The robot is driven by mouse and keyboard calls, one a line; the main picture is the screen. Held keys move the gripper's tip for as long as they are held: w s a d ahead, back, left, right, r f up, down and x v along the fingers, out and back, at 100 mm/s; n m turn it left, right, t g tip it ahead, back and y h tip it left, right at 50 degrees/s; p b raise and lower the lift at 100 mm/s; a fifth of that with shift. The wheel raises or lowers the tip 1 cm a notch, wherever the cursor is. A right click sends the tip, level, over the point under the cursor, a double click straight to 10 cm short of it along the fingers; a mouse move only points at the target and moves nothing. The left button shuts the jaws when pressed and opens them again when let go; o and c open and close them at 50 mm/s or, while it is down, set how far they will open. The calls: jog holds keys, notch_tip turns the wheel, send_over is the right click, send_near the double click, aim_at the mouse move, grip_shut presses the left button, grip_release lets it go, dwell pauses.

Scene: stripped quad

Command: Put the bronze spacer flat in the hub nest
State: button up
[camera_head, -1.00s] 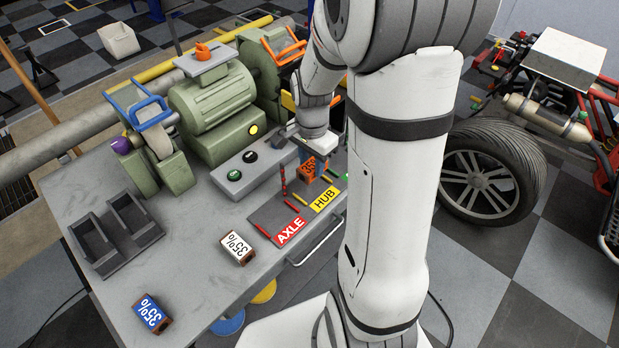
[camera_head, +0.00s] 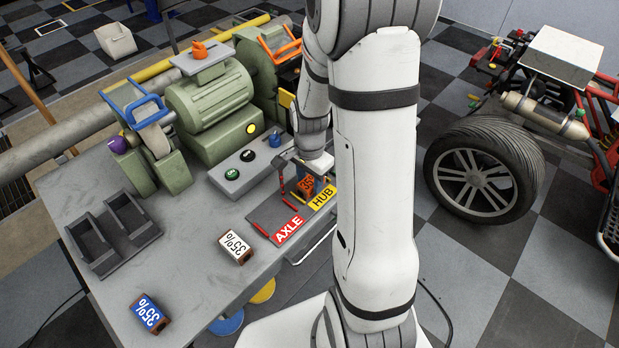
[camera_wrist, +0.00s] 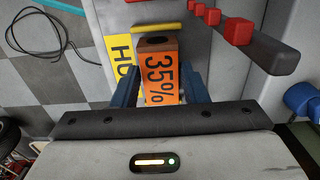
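The finger contact looks close. The hub nest is marked by a yellow HUB label (camera_head: 322,197), also seen in the wrist view (camera_wrist: 121,48) beside the block. The nest floor is hidden; I cannot tell whether the block touches it.
A red AXLE label (camera_head: 288,230) marks the neighbouring nest, with red markers around it. A white-labelled block (camera_head: 235,247) and a blue-labelled block (camera_head: 150,314) lie on the bench. A dark two-bay tray (camera_head: 112,236) sits left. A button box (camera_head: 240,172) stands behind the fixture.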

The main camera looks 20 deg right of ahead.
aim_at(310, 182)
jog(key=o, duration=0.3)
notch_tip(310, 182, up, 12)
jog(key=s+a+r+n+t, duration=0.1)
jog(key=s+a+r+n, duration=0.1)
jog(key=s+n, duration=0.2)
jog(key=s+a+r+n, duration=0.2)
jog(key=s+r+n, duration=0.1)
jog(key=s+n, duration=0.1)
jog(key=s+a+r+n+t, duration=0.1)
jog(key=s+a+r+n, duration=0.1)
jog(key=s+n, duration=0.3)
jog(key=shift+a+r+t+p, duration=0.25)
jog(key=shift+a+t+p, duration=0.05)
jog(key=shift+a+p, duration=0.05)
jog(key=shift+c, duration=0.4)
